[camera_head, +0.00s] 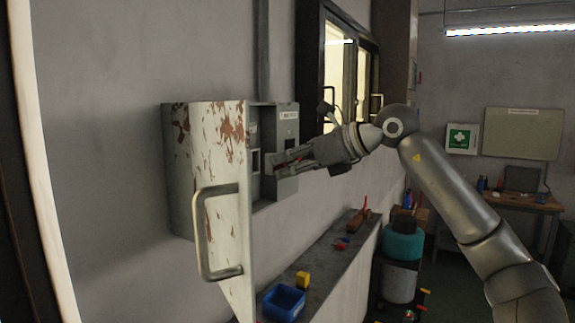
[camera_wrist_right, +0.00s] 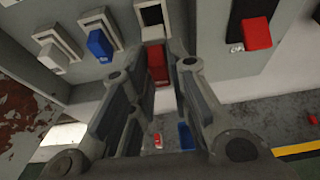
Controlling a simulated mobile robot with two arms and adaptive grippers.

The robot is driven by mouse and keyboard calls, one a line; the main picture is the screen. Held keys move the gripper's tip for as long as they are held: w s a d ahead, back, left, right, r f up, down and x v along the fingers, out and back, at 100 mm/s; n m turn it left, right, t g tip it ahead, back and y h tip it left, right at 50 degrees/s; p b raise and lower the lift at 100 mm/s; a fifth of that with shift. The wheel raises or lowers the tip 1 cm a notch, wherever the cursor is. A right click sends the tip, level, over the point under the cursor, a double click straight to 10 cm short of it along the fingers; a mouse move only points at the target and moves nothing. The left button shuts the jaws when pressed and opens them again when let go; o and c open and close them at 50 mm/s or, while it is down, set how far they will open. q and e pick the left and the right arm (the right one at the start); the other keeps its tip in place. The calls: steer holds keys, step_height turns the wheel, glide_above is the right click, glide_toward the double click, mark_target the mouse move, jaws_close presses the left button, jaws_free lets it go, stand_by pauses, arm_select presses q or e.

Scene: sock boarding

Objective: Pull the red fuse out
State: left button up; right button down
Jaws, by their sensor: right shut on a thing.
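The red fuse (camera_wrist_right: 157,64) is between the fingers of my right gripper (camera_wrist_right: 158,75) in the right wrist view. The gripper is shut on it. A dark, open socket (camera_wrist_right: 152,14) with a pale frame shows just above the fuse. I cannot tell whether any part of the fuse is still inside the socket. A blue fuse (camera_wrist_right: 100,46) and a white fuse (camera_wrist_right: 53,57) sit in their holders to the left. In the head view my right gripper (camera_head: 278,163) reaches from the right into the open fuse box (camera_head: 178,160). My left gripper is not in view.
The box's rusty door (camera_head: 223,150) stands open with a metal handle (camera_head: 200,235). A grey switch unit (camera_head: 288,125) is beside the gripper. Below, a wall shelf (camera_head: 325,258) carries a blue bin (camera_head: 284,302) and a yellow block (camera_head: 302,280).

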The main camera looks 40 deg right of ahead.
steer(key=s+d+b, duration=0.3)
steer(key=s, duration=0.6)
steer(key=s+d+b, duration=0.3)
steer(key=s+d, duration=0.1)
steer(key=s, duration=0.5)
steer(key=shift+s+d, duration=0.3)
steer(key=shift+w, duration=0.1)
stand_by(0.4)
